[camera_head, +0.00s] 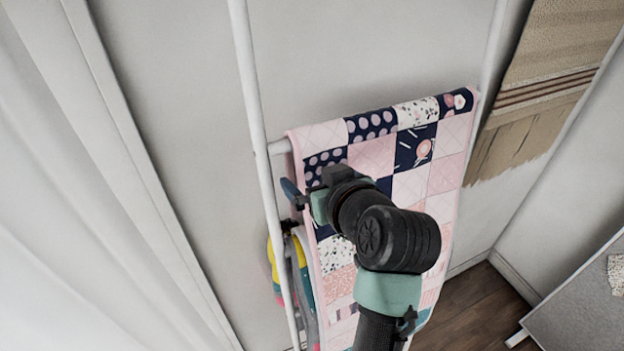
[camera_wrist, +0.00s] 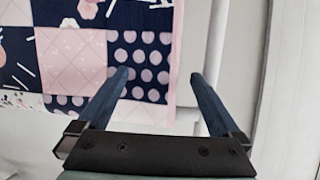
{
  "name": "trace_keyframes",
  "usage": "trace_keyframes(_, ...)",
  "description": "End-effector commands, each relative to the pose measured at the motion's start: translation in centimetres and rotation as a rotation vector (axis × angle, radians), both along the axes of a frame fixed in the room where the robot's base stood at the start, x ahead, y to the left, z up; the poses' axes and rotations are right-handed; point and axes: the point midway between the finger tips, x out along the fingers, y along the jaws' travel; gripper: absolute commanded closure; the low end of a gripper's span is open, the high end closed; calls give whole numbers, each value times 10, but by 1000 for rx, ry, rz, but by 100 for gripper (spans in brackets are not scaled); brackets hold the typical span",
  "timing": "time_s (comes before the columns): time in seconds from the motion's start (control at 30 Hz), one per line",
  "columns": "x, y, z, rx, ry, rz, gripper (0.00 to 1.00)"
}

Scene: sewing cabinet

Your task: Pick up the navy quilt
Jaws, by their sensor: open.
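The navy quilt (camera_head: 373,158) is a patchwork of navy, pink and white squares with a pink border. It hangs over a rung of a white rack, partly hidden by my arm. My gripper (camera_head: 291,206) is open and empty at the quilt's left edge in the head view. In the wrist view, the quilt (camera_wrist: 75,50) fills the left side. The open fingers (camera_wrist: 160,77) show with the left one over the quilt and the right one past its border. I cannot tell how deep the cloth sits between them.
The rack's white pole (camera_head: 255,120) stands close beside my gripper. A yellow and teal cloth (camera_head: 275,272) hangs lower on the rack. A tan fringed hanging (camera_head: 535,95) is on the right. A white curtain (camera_head: 70,200) is on the left, a grey board (camera_head: 590,300) at lower right.

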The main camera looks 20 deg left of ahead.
Motion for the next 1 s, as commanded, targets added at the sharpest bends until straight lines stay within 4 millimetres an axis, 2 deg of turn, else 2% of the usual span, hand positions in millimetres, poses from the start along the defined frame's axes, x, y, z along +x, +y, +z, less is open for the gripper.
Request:
trace_keyframes(0.4, 10, 11, -8, -1, 0, 0, 0)
trace_keyframes(0.7, 11, 12, -8, -1, 0, 0, 1)
trace_keyframes(1.0, 11, 11, -8, -1, 0, 0, 28)
